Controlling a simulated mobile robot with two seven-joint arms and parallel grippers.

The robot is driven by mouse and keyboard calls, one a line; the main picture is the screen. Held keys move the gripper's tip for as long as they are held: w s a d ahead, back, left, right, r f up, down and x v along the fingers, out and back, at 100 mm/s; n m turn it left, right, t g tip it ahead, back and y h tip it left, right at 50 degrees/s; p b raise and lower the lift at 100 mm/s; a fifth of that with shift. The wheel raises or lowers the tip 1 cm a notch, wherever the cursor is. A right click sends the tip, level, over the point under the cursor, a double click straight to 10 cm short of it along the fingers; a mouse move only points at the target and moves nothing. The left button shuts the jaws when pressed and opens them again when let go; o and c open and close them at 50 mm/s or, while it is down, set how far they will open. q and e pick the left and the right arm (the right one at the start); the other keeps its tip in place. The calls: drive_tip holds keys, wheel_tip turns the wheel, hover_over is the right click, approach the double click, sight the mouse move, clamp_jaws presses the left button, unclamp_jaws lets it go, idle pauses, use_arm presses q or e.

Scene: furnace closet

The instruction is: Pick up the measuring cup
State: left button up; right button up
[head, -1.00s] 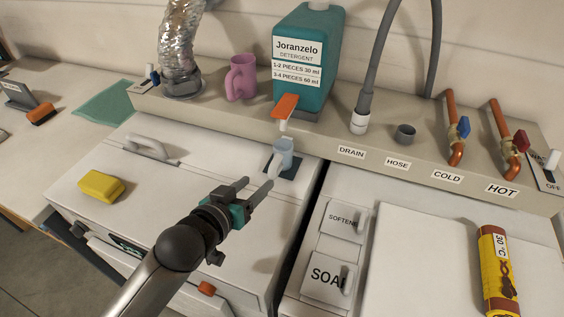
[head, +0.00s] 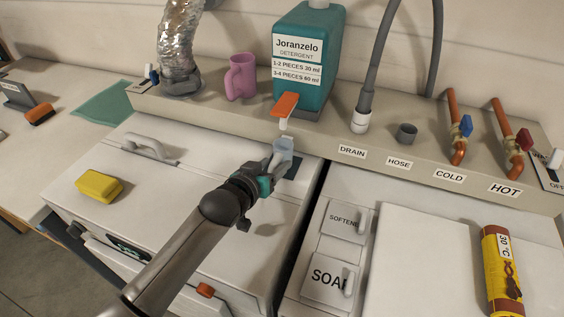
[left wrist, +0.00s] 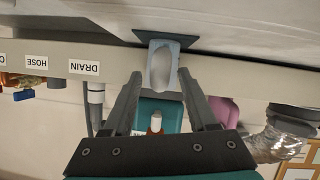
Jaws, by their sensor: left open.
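The measuring cup (head: 284,145) is a small light-blue cup on a dark square pad (head: 292,171), under the orange tap of the detergent bottle. My left gripper (head: 270,158) is right at the cup's near side, open. In the left wrist view the cup (left wrist: 163,66) appears centred between the two open fingertips (left wrist: 160,77), with a gap to each side. Whether its near part is inside the jaws I cannot tell. The gripper hides part of the cup in the head view. My right gripper is not in view.
The teal detergent bottle (head: 305,62) with its orange tap (head: 285,104) stands on the shelf just behind and above the cup. A yellow sponge (head: 99,186) and a white handle (head: 150,147) are on the left machine top.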

use_arm(q)
drive_tip(key=shift+w+d+f, duration=0.1)
drive_tip(key=shift+w+d, duration=0.05)
clamp_jaws()
idle(0.4)
idle(1.0)
